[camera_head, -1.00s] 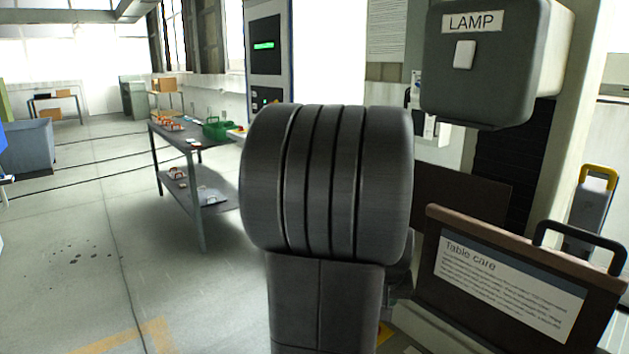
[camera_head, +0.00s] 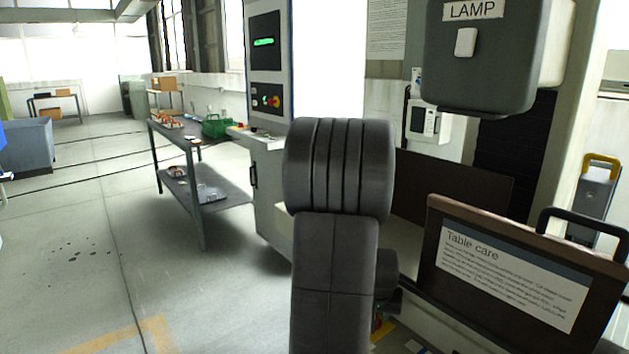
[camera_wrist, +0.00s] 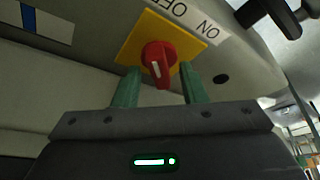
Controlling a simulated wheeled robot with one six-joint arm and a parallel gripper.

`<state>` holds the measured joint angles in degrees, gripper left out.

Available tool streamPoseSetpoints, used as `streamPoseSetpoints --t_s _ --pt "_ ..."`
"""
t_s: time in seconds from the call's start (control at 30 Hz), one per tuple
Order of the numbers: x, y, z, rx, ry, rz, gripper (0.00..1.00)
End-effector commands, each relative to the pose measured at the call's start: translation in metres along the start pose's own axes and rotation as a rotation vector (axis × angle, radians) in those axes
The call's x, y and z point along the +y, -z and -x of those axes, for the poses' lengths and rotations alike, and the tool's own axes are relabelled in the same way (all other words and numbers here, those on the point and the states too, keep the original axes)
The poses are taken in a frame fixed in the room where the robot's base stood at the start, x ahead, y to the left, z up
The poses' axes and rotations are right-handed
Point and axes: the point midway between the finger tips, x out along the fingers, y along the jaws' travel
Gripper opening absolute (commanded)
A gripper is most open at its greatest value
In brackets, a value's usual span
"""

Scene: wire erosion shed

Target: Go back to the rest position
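Just beyond the fingertips is a red rotary switch (camera_wrist: 158,60) on a yellow plate (camera_wrist: 130,48). A label with "ON" and "OFF" (camera_wrist: 190,22) sits beside the plate and appears upside down. The white mark on the knob points down in the picture, toward my gripper.
A grey lamp box (camera_head: 490,70) hangs at the upper right. A "Table care" board (camera_head: 510,285) stands at the lower right. A workbench (camera_head: 205,200) with a green basket (camera_head: 216,126) stands left of a control cabinet (camera_head: 266,60). The floor at left is open.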

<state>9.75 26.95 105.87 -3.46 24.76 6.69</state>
Motion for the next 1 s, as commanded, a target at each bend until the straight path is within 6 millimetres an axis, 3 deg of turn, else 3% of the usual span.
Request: streamPoseSetpoints --t_s 1.0 --pt "-0.0031 0.0004 -0.0006 0.000 -0.183 -0.439 0.38"
